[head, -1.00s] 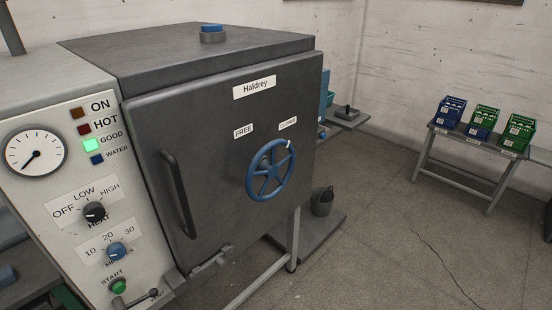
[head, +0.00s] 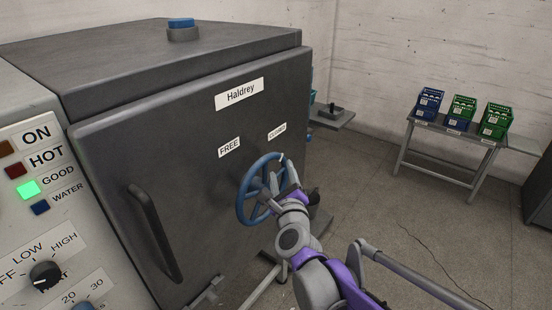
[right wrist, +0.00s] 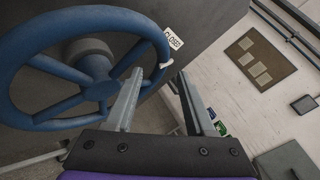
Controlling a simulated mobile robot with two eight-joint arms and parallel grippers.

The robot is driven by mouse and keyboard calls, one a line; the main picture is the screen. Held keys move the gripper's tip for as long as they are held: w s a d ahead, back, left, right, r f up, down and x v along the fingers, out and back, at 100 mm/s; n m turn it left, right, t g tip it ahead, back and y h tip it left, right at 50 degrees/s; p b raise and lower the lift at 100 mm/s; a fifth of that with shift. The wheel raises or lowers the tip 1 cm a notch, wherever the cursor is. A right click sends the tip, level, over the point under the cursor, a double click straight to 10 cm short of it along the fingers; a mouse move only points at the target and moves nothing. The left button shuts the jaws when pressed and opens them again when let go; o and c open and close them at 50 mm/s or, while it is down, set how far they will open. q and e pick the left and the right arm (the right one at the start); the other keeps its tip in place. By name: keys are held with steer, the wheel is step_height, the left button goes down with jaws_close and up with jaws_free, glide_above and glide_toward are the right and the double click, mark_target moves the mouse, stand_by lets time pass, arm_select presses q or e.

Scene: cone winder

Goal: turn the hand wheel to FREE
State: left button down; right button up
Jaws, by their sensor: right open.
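The blue spoked hand wheel (head: 241,204) is on the dark door, below the FREE label (head: 229,147) and the CLOSED label (head: 277,131). A white mark (head: 282,157) on its rim is at the upper right, by CLOSED. My right gripper (head: 281,187) is at the wheel's right side, partly covering it. In the right wrist view, the wheel (right wrist: 82,18) fills the left and the gripper (right wrist: 160,73) is open. Its left finger overlaps the wheel; part of the rim shows between the fingers. I cannot tell whether they touch it. My left gripper is out of view.
The door handle (head: 152,230) stands out left of the wheel. The control panel (head: 20,222) with a lit GOOD lamp is at the far left. A table (head: 440,165) with blue and green crates stands at the back right. Open floor lies between.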

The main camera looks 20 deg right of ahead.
mark_target(279, 162)
steer(key=w, duration=0.4)
steer(key=w+d, duration=0.1)
steer(key=w, duration=0.2)
steer(key=shift+s, duration=0.1)
jaws_close()
stand_by(1.2)
